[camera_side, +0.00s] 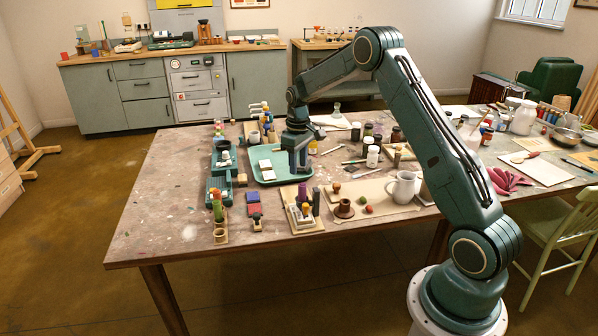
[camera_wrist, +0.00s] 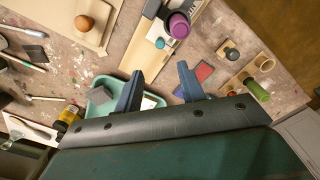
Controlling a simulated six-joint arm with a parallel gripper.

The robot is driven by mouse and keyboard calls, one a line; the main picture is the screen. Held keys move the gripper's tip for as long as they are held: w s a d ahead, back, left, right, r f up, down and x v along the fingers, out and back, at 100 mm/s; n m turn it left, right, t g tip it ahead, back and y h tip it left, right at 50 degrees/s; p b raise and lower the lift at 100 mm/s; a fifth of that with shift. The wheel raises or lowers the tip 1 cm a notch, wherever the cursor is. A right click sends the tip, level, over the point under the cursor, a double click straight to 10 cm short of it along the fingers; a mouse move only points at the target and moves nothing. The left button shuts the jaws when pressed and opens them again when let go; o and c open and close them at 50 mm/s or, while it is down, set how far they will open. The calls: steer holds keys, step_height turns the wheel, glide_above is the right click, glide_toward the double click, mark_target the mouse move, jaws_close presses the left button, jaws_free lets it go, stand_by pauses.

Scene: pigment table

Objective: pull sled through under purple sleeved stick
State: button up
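The purple sleeved stick (camera_side: 302,192) stands on a pale board (camera_side: 311,228) near the table's front edge. In the wrist view its purple round top (camera_wrist: 179,25) is seen from above. Small white and grey pieces (camera_wrist: 158,40) lie beside and partly beneath it. I cannot tell surely which of them is the sled. My gripper (camera_side: 299,172) points down behind the board, over the right side of the green tray (camera_side: 265,184). In the wrist view my gripper (camera_wrist: 160,72) has its two fingers well apart, with nothing between them.
Left of the board lie blue and red pads (camera_side: 254,209) and a stand with a green sleeved stick (camera_side: 217,210). On the right, a beige board (camera_side: 372,209) carries a white mug (camera_side: 403,188) and small round items. Jars (camera_side: 373,156) stand behind. The table's front-left corner is bare.

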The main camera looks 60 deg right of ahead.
steer(key=shift+r, duration=1.25)
steer(key=s+a+r+t, duration=0.1)
steer(key=s+a+r, duration=0.55)
steer(key=r, duration=0.25)
steer(key=s+a+r+t, duration=0.2)
steer(key=s+a+r, duration=0.3)
steer(key=a+r, duration=0.35)
steer(key=s+a+t, duration=0.1)
steer(key=s+a, duration=0.3)
steer(key=s, duration=0.6)
steer(key=s+a+t, duration=0.1)
steer(key=s+a, duration=0.4)
steer(key=s, duration=0.5)
steer(key=shift+r+t, duration=0.3)
